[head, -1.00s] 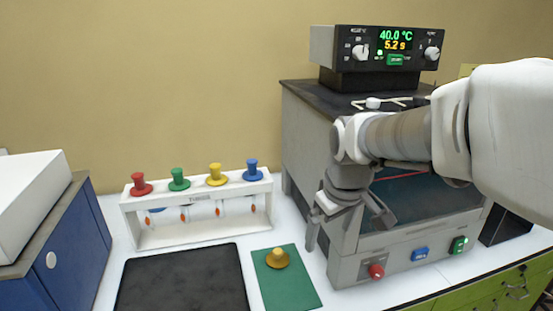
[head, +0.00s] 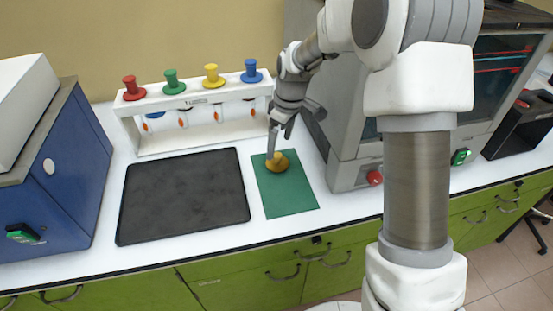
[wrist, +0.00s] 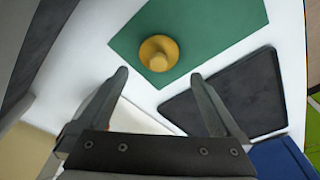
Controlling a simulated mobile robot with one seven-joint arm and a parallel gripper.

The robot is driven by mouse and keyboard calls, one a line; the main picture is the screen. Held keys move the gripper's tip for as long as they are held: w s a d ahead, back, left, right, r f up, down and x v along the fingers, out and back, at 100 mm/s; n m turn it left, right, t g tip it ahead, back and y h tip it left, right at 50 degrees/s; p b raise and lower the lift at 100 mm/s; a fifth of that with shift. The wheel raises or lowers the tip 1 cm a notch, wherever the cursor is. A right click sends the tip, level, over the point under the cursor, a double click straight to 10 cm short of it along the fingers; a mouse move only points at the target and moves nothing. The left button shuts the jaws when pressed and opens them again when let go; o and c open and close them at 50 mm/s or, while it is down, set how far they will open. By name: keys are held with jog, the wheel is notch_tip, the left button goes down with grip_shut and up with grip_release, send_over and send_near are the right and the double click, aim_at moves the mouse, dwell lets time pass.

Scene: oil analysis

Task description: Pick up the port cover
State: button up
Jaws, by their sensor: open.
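The port cover, seemingly the round gold-yellow knobbed piece (head: 278,162), sits knob up on the green mat (head: 290,195). My gripper (head: 281,141) is just above and behind it, pointing down, and one finger hides a little of its left side in the head view. In the wrist view the cover (wrist: 158,53) lies just beyond the fingertips, roughly centred between them. The gripper (wrist: 160,77) is open, with nothing between its fingers.
A white rack (head: 195,128) with red, green, yellow and blue stoppers stands behind. A black tray (head: 183,195) lies left of the mat, and a blue cabinet (head: 60,160) farther left. The grey oven-like machine (head: 345,150) stands close on the right.

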aim_at(277, 155)
jog(key=f, duration=0.6)
jog(key=shift+w+a+f, duration=0.2)
jog(key=shift+w+a, duration=0.1)
jog(key=c, duration=1.2)
jog(key=shift+r, duration=0.1)
